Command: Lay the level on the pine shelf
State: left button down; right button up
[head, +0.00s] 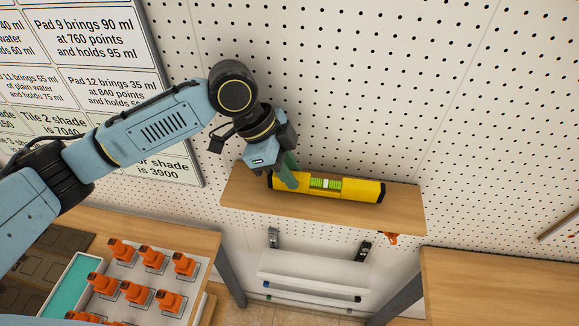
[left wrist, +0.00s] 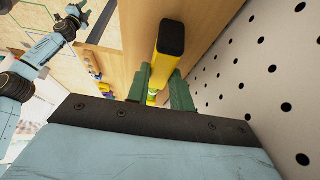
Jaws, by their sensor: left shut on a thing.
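The yellow level (head: 355,189) has black ends and a green vial window. In the head view it lies lengthwise over the pine shelf (head: 235,194), within its edges. It looks level with the board, but I cannot tell whether it touches it. My left gripper (head: 289,178) is shut on the level near its left end.
A white pegboard wall (head: 340,70) stands behind the shelf. A sign board (head: 110,60) hangs at the left. Below are a bench with several orange items (head: 120,250), a bare wooden bench (head: 500,285) at the right, and a white unit (head: 315,270) between them.

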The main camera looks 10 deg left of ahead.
pick_arm(q)
jog(key=shift+f, duration=0.2)
jog(key=c, duration=1.1)
grip_release()
jog(key=shift+c, duration=0.2)
